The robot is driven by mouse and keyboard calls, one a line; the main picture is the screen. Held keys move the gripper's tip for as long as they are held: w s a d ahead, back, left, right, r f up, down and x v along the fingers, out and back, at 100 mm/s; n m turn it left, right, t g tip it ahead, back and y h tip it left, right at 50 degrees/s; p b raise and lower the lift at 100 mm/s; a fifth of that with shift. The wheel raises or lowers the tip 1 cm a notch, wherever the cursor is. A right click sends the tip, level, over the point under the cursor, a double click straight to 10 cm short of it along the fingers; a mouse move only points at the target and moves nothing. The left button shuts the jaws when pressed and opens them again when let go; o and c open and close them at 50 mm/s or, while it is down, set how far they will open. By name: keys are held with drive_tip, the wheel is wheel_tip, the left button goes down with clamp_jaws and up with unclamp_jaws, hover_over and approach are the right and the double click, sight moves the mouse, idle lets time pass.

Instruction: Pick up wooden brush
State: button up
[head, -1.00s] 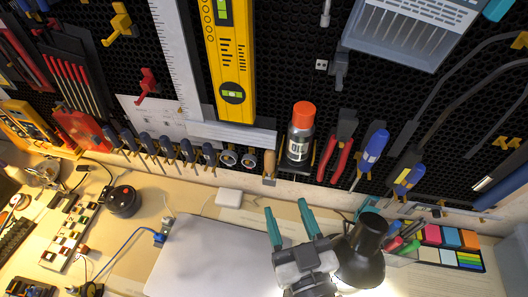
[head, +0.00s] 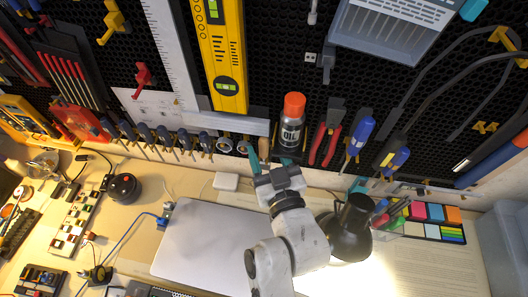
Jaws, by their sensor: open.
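The wooden brush (head: 263,146) appears to be the small tan wooden piece low on the black pegboard, just left of the oil can. Only a short part of it shows above my gripper, and its lower part is hidden. My gripper (head: 269,161) is open, with its teal fingers pointing toward the pegboard. In the picture the brush shows between the two fingertips, nearer the left one. I cannot tell whether the fingers touch it.
An oil can (head: 291,122) with an orange cap stands close at the right, above the right finger. Red-handled pliers (head: 326,143) hang farther right. Screwdrivers (head: 163,136) hang at the left. A black lamp (head: 348,225) stands right of my arm, near a closed laptop (head: 205,245).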

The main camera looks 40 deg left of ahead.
clamp_jaws()
idle(0.5)
drive_tip(key=shift+b, duration=0.35)
